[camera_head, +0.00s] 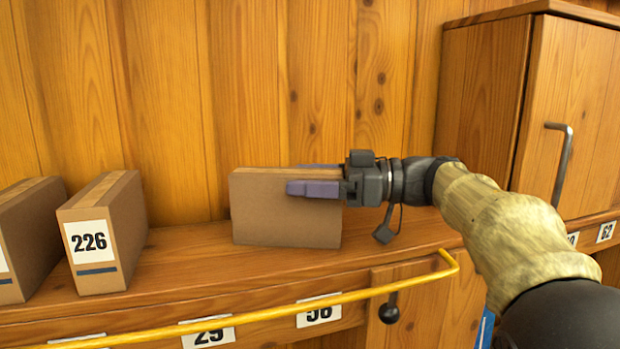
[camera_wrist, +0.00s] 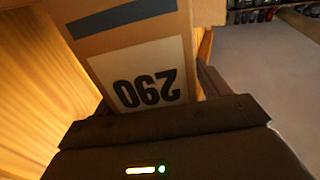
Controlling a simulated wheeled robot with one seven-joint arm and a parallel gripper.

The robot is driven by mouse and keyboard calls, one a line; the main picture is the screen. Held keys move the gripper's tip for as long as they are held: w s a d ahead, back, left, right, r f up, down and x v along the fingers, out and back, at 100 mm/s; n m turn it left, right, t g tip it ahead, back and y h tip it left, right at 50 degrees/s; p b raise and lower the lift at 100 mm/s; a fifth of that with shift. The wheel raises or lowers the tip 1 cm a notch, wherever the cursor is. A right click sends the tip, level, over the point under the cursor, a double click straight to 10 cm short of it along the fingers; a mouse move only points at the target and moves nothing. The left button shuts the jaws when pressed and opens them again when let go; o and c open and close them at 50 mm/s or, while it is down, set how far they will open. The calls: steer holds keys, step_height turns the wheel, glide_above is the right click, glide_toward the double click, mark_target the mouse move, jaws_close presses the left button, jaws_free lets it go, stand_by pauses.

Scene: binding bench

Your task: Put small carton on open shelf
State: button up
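The small carton (camera_head: 285,219) is a brown upright box, seen from its broad side, at the open shelf (camera_head: 225,268). Its underside is at or very close to the shelf board; I cannot tell whether it bears on it. My gripper (camera_head: 316,178) comes from the right, with one purple-grey finger on the near face and the other behind. It appears shut on the carton's upper right part. In the wrist view, the carton's label (camera_wrist: 147,76) reads 290 upside down, with a dark blue stripe, close to the gripper body (camera_wrist: 165,125).
Carton 226 (camera_head: 103,232) and another carton (camera_head: 25,235) stand to the left, with a gap before the held one. A yellow rail (camera_head: 255,315) runs along the shelf front. A wooden cabinet (camera_head: 480,90) with a metal handle (camera_head: 561,163) stands at right.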

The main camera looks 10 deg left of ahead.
steer(key=shift+r+p, duration=0.4)
steer(key=shift+r, duration=0.25)
steer(key=w+d+b, duration=0.2)
steer(key=d+b, duration=0.1)
steer(key=d, duration=0.9)
steer(key=shift+b, duration=0.3)
steer(key=shift+s+a+f, duration=0.1)
steer(key=shift+s+a, duration=0.05)
